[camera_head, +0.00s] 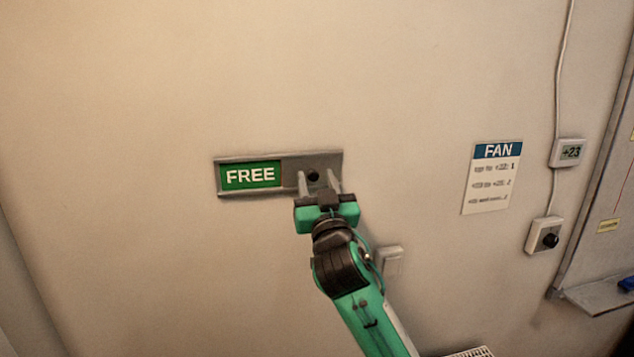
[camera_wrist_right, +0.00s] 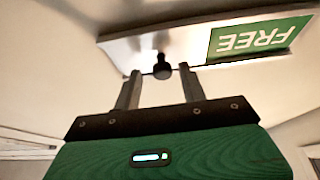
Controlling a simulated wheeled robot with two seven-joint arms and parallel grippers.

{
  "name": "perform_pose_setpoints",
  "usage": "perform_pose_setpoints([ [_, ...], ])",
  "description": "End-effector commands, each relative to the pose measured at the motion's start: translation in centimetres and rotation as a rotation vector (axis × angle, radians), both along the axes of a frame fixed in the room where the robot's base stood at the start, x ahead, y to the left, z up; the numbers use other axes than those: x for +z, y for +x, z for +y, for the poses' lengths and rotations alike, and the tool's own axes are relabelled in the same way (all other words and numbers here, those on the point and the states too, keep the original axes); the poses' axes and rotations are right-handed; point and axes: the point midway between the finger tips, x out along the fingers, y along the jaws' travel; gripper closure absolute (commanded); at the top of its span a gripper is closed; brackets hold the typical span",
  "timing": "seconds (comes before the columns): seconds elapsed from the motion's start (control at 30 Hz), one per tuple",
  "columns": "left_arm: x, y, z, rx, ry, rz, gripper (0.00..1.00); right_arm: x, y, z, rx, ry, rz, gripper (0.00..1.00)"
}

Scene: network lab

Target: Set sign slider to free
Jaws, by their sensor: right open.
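The sign slider (camera_head: 291,160) is a grey wall-mounted frame; its left part shows a green panel (camera_head: 251,175) reading FREE. A dark round knob (camera_head: 313,175) sits on the right part of the sign, and it also shows in the right wrist view (camera_wrist_right: 162,68). My right gripper (camera_head: 319,183) is open in front of the sign, with one finger on each side of the knob. In the right wrist view its fingertips (camera_wrist_right: 160,73) are apart, with gaps visible beside the knob. I cannot tell how deep the fingers reach around it. My left gripper is not in view.
A FAN notice (camera_head: 491,178) hangs on the wall to the right. Farther right are a small display reading +23 (camera_head: 568,152), a box with a black knob (camera_head: 543,236) and a board's edge. A light switch (camera_head: 389,261) is below the sign. The wall left of it is bare.

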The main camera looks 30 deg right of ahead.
Motion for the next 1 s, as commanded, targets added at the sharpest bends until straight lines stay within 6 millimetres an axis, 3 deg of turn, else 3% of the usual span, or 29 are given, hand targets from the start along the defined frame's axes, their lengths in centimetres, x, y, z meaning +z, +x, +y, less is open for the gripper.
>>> perform_pose_setpoints([
  [0.17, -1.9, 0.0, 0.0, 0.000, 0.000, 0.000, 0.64, -1.8, -2.8, 0.8, 0.002, 0.003, 0.000, 0.58],
  [0.47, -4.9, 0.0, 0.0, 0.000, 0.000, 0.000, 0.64, -4.8, -9.5, 2.5, 0.001, 0.004, 0.000, 0.58],
  [0.5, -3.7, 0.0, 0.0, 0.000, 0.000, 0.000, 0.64, -4.1, -9.7, 2.6, -0.001, 0.003, 0.003, 0.58],
  [0.6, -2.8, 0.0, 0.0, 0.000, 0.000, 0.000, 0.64, -4.3, -10.3, 2.8, -0.001, 0.003, 0.005, 0.58],
  [1.0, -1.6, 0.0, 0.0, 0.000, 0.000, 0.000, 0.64, -5.1, -11.7, 3.1, -0.002, 0.001, 0.002, 0.58],
])
